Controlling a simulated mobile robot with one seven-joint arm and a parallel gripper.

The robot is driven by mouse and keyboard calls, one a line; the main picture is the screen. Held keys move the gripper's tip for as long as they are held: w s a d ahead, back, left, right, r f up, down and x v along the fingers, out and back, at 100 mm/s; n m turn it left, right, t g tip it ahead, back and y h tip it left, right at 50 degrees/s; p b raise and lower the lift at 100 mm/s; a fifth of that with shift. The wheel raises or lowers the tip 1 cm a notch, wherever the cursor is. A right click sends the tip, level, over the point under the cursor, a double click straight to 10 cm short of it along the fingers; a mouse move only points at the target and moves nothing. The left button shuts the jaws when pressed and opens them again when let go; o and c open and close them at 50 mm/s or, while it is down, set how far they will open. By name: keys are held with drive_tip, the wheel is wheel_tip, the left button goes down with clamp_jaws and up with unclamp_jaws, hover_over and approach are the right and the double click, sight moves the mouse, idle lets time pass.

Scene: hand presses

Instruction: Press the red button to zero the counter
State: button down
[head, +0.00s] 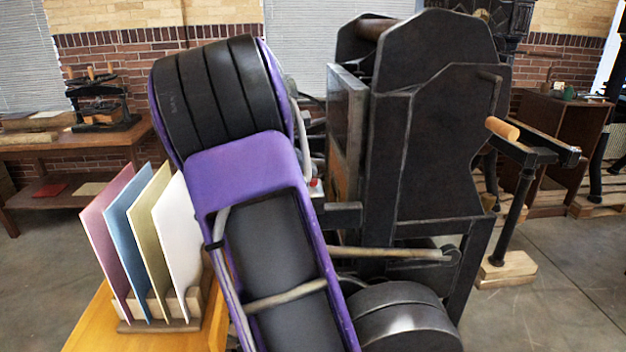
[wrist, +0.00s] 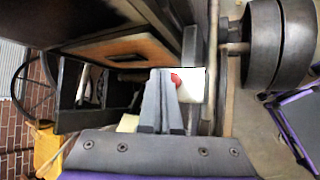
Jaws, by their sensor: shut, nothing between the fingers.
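The red button (wrist: 176,80) shows in the wrist view on a white box (wrist: 195,86), just beyond and beside the tips of my gripper. My gripper (wrist: 162,73) is shut and empty, with its two grey fingers together. The fingers cover part of the box's left side, and I cannot tell whether the tips touch it. In the head view a small red spot (head: 314,183) shows at the right edge of my purple and black arm. My gripper is hidden behind that arm there.
A large black press (head: 430,150) stands right of my arm, with a horizontal bar (head: 390,254) low on it. A rack of coloured boards (head: 150,235) stands on a yellow table (head: 90,325) at left. A wooden-handled crank (head: 503,129) stands at right. Open floor lies at lower right.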

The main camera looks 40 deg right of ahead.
drive_tip(key=shift+r+p, duration=1.3)
drive_tip(key=shift+r, duration=1.2)
drive_tip(key=shift+r, duration=0.1)
